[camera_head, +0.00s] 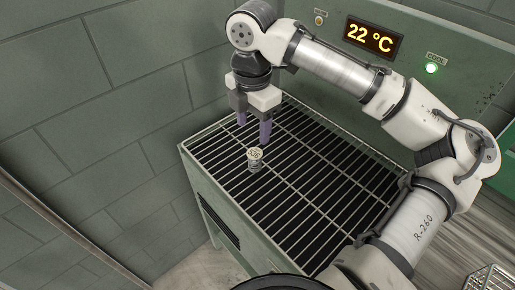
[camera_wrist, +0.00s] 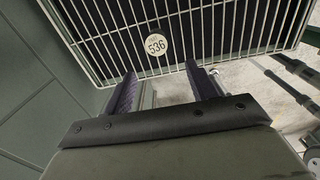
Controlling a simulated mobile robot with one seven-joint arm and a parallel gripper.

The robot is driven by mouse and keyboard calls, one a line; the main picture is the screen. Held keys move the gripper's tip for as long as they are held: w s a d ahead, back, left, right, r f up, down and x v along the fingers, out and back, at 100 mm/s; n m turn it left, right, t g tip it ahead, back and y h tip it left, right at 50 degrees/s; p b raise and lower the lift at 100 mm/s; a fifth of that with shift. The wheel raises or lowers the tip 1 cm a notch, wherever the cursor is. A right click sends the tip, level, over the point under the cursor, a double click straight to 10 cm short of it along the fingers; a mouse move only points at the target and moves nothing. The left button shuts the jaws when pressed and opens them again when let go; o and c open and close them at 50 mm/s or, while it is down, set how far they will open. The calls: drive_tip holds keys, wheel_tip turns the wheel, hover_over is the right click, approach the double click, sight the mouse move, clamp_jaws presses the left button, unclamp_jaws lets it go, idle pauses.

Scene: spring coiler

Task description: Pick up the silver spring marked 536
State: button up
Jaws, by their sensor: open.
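The silver spring (camera_head: 254,160) stands upright on the wire rack (camera_head: 330,190), near the rack's left side. Its round cream top carries a number that is hard to read in the head view. In the wrist view the spring's round label (camera_wrist: 156,45) reads 536 and lies beyond the fingertips, roughly between their lines. My gripper (camera_head: 253,133) points down with purple-grey fingers, above and behind the spring. The fingers also show in the wrist view (camera_wrist: 163,82), apart and with nothing between them. The gripper does not touch the spring.
The rack tops a green cabinet (camera_head: 225,218). A block wall (camera_head: 90,120) is close on the left. A wire basket (camera_head: 490,279) stands at lower right. Most of the rack is bare.

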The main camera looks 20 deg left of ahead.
sight(254, 153)
wheel_tip(254, 153, down, 8)
drive_tip(key=shift+s+d+r, duration=0.1)
drive_tip(key=shift+s, duration=0.05)
drive_tip(key=shift+w+f+p, duration=0.2)
drive_tip(key=shift+f, duration=0.7)
drive_tip(key=shift+w+f+p, duration=0.15)
drive_tip(key=shift+w+f, duration=0.05)
drive_tip(key=shift+f, duration=0.75)
drive_tip(key=shift+w+f+p, duration=0.2)
drive_tip(key=shift+f, duration=0.7)
drive_tip(key=c, duration=1.1)
drive_tip(key=shift+r, duration=0.1)
